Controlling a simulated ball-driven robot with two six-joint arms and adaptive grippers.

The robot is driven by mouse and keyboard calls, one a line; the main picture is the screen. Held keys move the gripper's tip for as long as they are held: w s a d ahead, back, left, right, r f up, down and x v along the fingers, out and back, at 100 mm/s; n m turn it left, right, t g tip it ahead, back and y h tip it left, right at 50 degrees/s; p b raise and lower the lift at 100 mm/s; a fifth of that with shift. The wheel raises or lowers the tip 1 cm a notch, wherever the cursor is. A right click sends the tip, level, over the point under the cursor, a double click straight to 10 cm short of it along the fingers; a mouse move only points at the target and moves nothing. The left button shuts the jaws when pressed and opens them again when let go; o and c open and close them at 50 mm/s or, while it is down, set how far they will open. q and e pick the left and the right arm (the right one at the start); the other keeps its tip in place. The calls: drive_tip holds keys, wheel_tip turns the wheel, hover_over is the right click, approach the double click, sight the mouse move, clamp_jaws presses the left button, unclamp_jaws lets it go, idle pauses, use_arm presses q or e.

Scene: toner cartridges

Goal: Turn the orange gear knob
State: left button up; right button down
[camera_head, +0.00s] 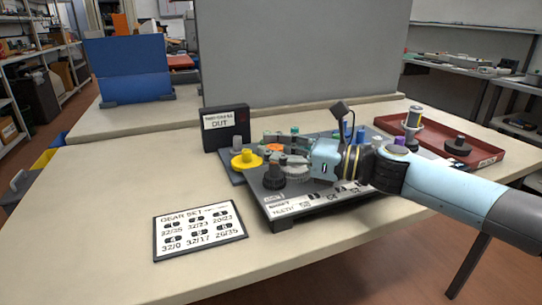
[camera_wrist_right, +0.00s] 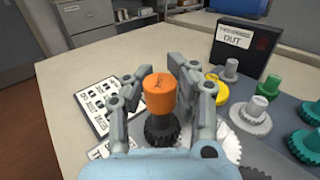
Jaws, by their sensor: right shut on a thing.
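The orange gear knob (camera_wrist_right: 161,94) stands in the right wrist view on top of a black toothed gear (camera_wrist_right: 161,133). My right gripper (camera_wrist_right: 165,97) has one finger on each side of it and is shut on it. In the head view my right arm reaches in from the right, with the right gripper (camera_head: 290,161) over the gear board (camera_head: 290,212). The black gear (camera_head: 273,178) shows at the board's left front; the orange knob is hard to make out there. My left gripper is not in view.
Yellow (camera_head: 246,160), grey and green gears stand close by. A black OUT box (camera_head: 226,127) is behind, and a GEAR SET card (camera_head: 200,230) lies in front. A red tray (camera_head: 470,150) is at the right.

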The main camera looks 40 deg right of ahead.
drive_tip(key=shift+s+f+n+g+y, duration=0.15)
drive_tip(key=shift+f+n+g+y, duration=0.05)
drive_tip(key=shift+n+g+y, duration=0.25)
drive_tip(key=c, duration=1.6)
unclamp_jaws()
drive_tip(key=o, duration=0.6)
drive_tip(key=shift+s+d+r, duration=0.1)
drive_tip(key=shift+s+d, duration=0.05)
drive_tip(key=shift+d, duration=0.05)
drive_tip(key=shift+r, duration=0.1)
wheel_tip(320, 180, up, 10)
drive_tip(key=shift+f, duration=0.1)
drive_tip(key=shift+a, duration=0.15)
